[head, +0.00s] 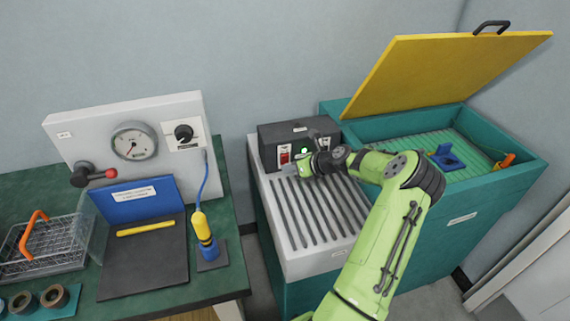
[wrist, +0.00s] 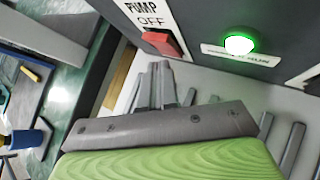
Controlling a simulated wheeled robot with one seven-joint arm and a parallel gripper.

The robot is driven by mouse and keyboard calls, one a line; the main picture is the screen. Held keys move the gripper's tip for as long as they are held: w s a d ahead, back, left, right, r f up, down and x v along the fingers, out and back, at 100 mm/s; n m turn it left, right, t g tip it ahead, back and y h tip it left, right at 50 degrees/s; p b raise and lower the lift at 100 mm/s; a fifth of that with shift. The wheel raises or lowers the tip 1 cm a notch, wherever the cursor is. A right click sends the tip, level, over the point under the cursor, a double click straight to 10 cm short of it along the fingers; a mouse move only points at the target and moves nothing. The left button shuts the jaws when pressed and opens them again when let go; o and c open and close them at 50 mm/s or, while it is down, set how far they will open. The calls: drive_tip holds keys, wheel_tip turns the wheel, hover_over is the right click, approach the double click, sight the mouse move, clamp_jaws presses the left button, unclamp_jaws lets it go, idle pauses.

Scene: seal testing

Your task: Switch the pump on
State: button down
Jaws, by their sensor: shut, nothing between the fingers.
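The pump switch (wrist: 163,42) is a red rocker on a white plate marked PUMP and OFF. It also shows in the head view (head: 284,154), at the left of the dark control box (head: 270,136). I cannot tell for certain which way the rocker is tipped. My gripper (wrist: 160,68) is shut and empty, its fingertips just in front of and below the switch in the wrist view. A small gap seems to show, but contact is hard to judge. In the head view, my gripper (head: 286,170) is over the ribbed top, close to the box.
A green lamp (wrist: 240,43) glows right of the switch. The ribbed drain top (head: 300,220) lies below. At right is a teal tank (head: 450,205) with its yellow lid (head: 440,70) raised. At left, a bench holds a gauge panel (head: 100,122) and wire basket (head: 50,250).

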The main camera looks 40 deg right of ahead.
drive_tip(key=shift+s+a+r+p, duration=0.1)
drive_tip(key=shift+s+a+p, duration=0.15)
drive_tip(key=shift+s+p, duration=0.25)
drive_tip(key=shift+s, duration=0.1)
drive_tip(key=s, duration=0.1)
drive_tip(key=s+a+p, duration=0.1)
drive_tip(key=p, duration=0.1)
drive_tip(key=shift+s+a+r, duration=0.3)
drive_tip(key=shift+s+r, duration=0.05)
drive_tip(key=shift+s, duration=0.05)
drive_tip(key=shift+s+a+p, duration=0.35)
drive_tip(key=shift+s+a, duration=0.1)
drive_tip(key=shift+s, duration=0.3)
